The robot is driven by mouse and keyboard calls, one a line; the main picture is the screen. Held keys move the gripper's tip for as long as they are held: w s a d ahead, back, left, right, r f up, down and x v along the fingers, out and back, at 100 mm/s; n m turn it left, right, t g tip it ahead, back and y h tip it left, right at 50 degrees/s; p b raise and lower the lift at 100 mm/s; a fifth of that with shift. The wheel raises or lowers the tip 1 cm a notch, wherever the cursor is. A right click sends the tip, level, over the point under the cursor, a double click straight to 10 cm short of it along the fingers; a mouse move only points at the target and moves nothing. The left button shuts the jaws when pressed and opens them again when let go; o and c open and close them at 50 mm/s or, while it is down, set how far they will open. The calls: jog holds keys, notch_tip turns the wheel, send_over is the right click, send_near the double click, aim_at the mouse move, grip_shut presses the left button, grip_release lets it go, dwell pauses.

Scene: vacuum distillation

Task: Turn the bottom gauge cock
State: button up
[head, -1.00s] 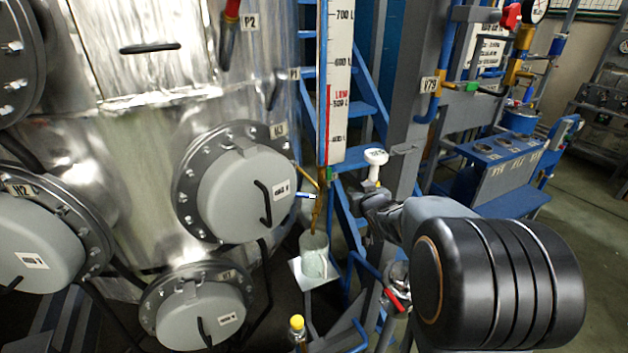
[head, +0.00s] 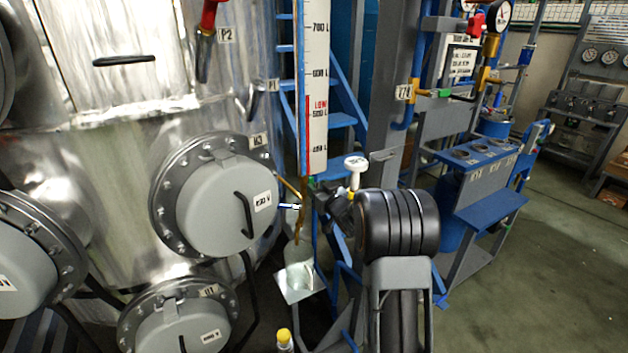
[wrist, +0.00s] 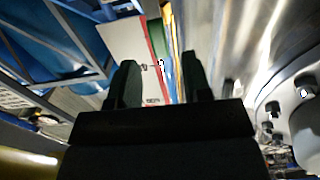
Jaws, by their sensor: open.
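The level gauge (head: 314,90) is a tall white scale with a red LOW band, in front of the tank. Below its lower end are brass-coloured fittings and a small lever with a pale blue-white tip (head: 289,206), which looks like the bottom gauge cock. My gripper (head: 330,208) is just right of these fittings, partly hidden by my black wrist joint; I cannot tell whether it touches anything. In the wrist view my two dark fingers (wrist: 162,80) stand apart with nothing held. The white scale (wrist: 130,45) and its red stripe show beyond and between them.
A white knob on a yellow stem (head: 355,166) stands close above my wrist. A glass vessel (head: 298,254) sits on a small plate below the fittings. The tank's round hatch (head: 228,203) bulges at left. Blue stairs (head: 340,120) rise behind. Floor at right is open.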

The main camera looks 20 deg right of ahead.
aim_at(312, 181)
jog(key=shift+w+a, duration=0.15)
jog(key=shift+w, duration=1.15)
jog(key=shift+w+a, duration=0.15)
jog(key=shift+w, duration=1.15)
jog(key=shift+c, duration=0.3)
grip_shut()
jog(key=shift+d+r, duration=0.1)
